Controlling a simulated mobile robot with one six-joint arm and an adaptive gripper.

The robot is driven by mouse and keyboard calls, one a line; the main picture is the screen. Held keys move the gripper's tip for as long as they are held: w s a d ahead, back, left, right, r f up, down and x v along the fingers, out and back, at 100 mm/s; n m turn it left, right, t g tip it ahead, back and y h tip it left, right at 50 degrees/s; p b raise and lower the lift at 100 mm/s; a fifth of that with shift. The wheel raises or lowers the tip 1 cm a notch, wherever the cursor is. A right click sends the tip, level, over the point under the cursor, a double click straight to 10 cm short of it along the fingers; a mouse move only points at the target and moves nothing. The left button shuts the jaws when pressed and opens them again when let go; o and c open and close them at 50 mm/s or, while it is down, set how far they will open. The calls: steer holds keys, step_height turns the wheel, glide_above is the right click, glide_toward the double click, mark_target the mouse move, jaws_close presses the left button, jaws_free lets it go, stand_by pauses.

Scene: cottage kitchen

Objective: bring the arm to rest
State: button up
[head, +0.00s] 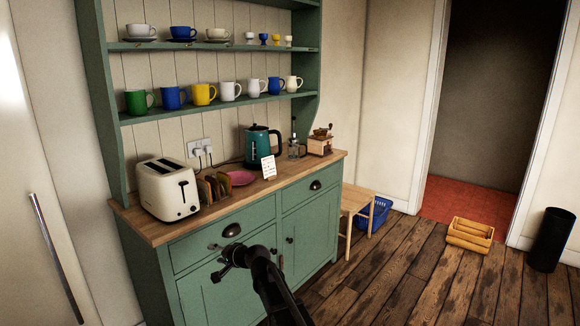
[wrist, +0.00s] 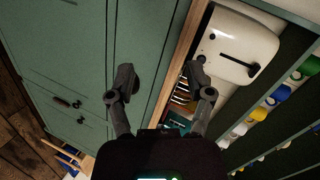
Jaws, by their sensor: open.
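My gripper (head: 222,258) is in front of the green dresser (head: 205,290), beside the dark cup handle (head: 231,230) of its left drawer in the head view. I cannot tell whether it touches the dresser front. In the wrist view my gripper (wrist: 161,78) has its two fingers spread wide apart, with nothing between them. The dresser front and worktop edge show behind the fingers. My dark arm reaches up from the bottom of the head view.
On the worktop stand a cream toaster (head: 168,189), a toast rack (head: 215,187), a pink plate (head: 240,178), a teal kettle (head: 258,146) and a coffee grinder (head: 320,143). Mugs line the shelves above. A wooden stool (head: 355,203) stands right of the dresser.

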steer(key=s+d+f+n+g+h, duration=0.1)
steer(key=s+d+f+g+h, duration=0.25)
steer(key=s+d, duration=0.75)
steer(key=s+d+f+n+g+h, duration=0.2)
steer(key=s+d+f+h, duration=0.3)
steer(key=d, duration=1.1)
steer(key=s+d+f+n+g+h, duration=0.1)
steer(key=s+d+f+g+h, duration=0.2)
steer(key=s+d, duration=0.85)
step_height(320, 180, up, 14)
steer(key=w+d+p, duration=0.1)
steer(key=p, duration=1.3)
steer(key=shift+w+d+t, duration=0.3)
steer(key=shift+d+t, duration=0.05)
steer(key=shift+d, duration=0.05)
steer(key=shift+c, duration=0.7)
